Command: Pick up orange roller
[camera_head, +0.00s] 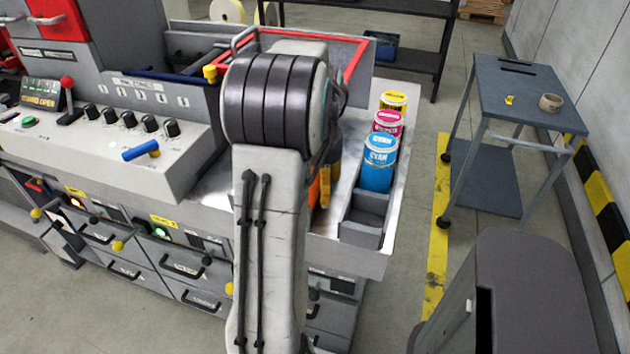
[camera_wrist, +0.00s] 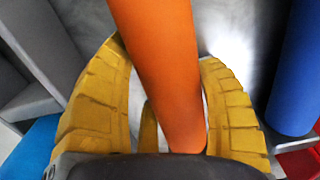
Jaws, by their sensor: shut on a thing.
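The orange roller (camera_wrist: 160,60) runs lengthwise through the middle of the wrist view, between the two yellow fingers of my gripper (camera_wrist: 168,72). The fingers are closed around it, one on each side. In the head view my own arm hides most of the gripper. Only a sliver of orange and yellow shows just right of the arm, over the machine's worktop (camera_head: 322,222), and I cannot tell roller from finger there.
A blue roller (camera_wrist: 297,75) stands close to the right in the wrist view. Yellow, magenta (camera_head: 388,122) and cyan (camera_head: 377,163) ink cans sit in a grey rack (camera_head: 362,228) right of my arm. A control panel with knobs (camera_head: 128,119) lies left. A grey cart (camera_head: 515,90) stands at right.

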